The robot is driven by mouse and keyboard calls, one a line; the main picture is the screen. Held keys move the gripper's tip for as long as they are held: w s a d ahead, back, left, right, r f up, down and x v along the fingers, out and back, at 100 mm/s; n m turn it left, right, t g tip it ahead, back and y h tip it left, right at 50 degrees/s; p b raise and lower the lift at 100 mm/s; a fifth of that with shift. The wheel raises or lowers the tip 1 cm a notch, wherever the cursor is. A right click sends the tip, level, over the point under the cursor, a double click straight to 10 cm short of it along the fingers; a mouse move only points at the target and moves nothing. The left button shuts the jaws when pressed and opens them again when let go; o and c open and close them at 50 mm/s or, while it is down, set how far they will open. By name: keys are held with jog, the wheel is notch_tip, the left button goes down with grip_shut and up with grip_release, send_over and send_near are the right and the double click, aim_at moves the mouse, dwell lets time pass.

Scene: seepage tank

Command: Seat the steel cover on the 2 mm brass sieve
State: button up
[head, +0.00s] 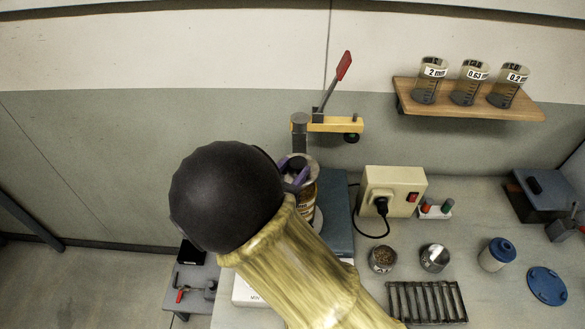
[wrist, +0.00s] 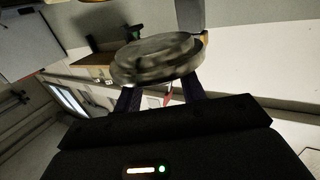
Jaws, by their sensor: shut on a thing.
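My gripper (head: 297,174) is seen from above in the head view, partly hidden behind my dark round wrist, close to the top of a brass-and-clear cylindrical stack (head: 309,193). In the wrist view my gripper (wrist: 160,88) is shut on a round, mottled grey disc, which looks like the steel cover (wrist: 157,58). The disc sits between the two dark fingertips and looks slightly tilted in that view. I cannot tell which part of the stack is the 2 mm sieve, or whether the cover touches it.
A yellow clamp arm with a red-handled lever (head: 343,67) stands just behind the stack. A beige switch box (head: 392,190) is to the right. A slotted rack (head: 427,302), a grain-filled cup (head: 382,259) and a blue-lidded jar (head: 497,254) occupy the bench. A wooden shelf (head: 470,103) holds labelled beakers.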

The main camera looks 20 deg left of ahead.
jog(key=shift+f+b, duration=1.2)
jog(key=shift+f, duration=0.75)
jog(key=shift+f+b, duration=0.7)
jog(key=shift+f, duration=0.35)
jog(key=o, duration=1.2)
jog(key=shift+s, duration=0.1)
jog(key=b+v, duration=0.4)
jog(key=v, duration=1.3)
jog(key=shift+r, duration=0.1)
jog(key=shift+d, duration=0.15)
